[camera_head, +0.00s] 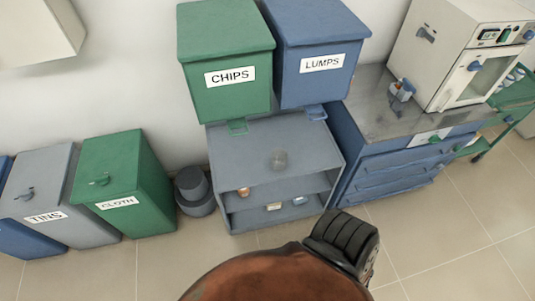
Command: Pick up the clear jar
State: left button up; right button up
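Behind the jar are a green CHIPS bin (225,50) and a blue LUMPS bin (312,50). Lower shelves hold several small items. A blue drawer cabinet (385,172) adjoins at right, bearing a white furnace (450,55). Green CLOTH (130,180) and grey TINS (55,190) bins stand left.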

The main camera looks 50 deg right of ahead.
aim_at(279, 156)
jog(key=z, duration=0.4)
jog(key=i, duration=0.75)
jog(key=z, duration=0.65)
